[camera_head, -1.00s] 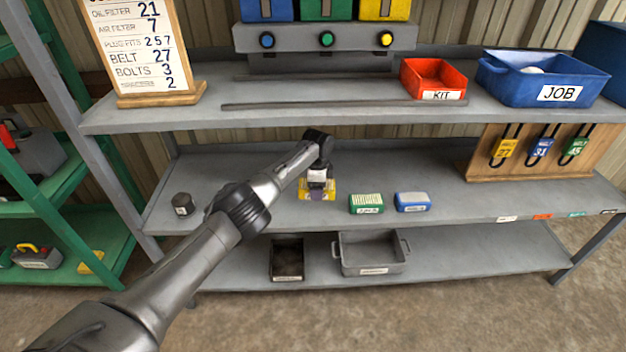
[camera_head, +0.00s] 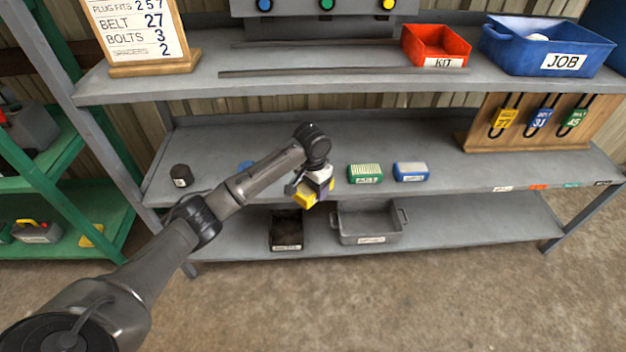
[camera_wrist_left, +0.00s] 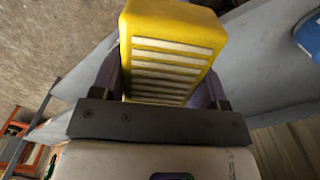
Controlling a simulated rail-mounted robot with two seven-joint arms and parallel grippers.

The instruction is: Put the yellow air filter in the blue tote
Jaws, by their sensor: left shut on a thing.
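The yellow air filter (camera_head: 306,196) is a yellow block with pale pleats. My left gripper (camera_head: 318,188) is shut on it and holds it in front of the middle shelf's edge. In the left wrist view the filter (camera_wrist_left: 170,55) sits between the two fingers of the gripper (camera_wrist_left: 165,88). The blue tote (camera_head: 548,50), labelled JOB, stands on the upper shelf at the right, with a small pale thing inside. My right gripper is not in view.
A red KIT bin (camera_head: 436,46) stands left of the tote. A green filter (camera_head: 365,173) and a blue-and-white filter (camera_head: 411,171) lie on the middle shelf (camera_head: 440,185). A wooden board with hanging belts (camera_head: 530,122) stands below the tote. A grey bin (camera_head: 368,222) is on the low shelf.

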